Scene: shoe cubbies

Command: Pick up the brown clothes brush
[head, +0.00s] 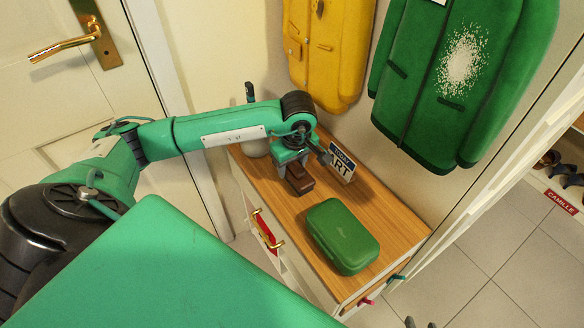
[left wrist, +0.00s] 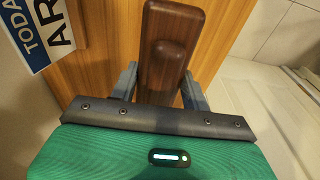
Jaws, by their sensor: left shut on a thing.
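The brown clothes brush (head: 299,179) is on the wooden top of the cabinet, below my left gripper in the head view. In the left wrist view the brush (left wrist: 172,48) is a dark brown block with a raised handle, and its near end lies between the two fingers. My left gripper (head: 293,163) points down at the brush and is shut on it. The left fingers (left wrist: 160,88) also show in the left wrist view, one on each side of the brush. Whether the brush touches the top is hard to tell. My right gripper is not in view.
A green case (head: 342,236) lies on the cabinet top (head: 395,228) in front of the brush. A small sign (head: 342,163) stands just right of the gripper. A yellow coat (head: 325,50) and a green coat (head: 450,75) hang behind. A pale pot (head: 256,147) is partly hidden by my arm.

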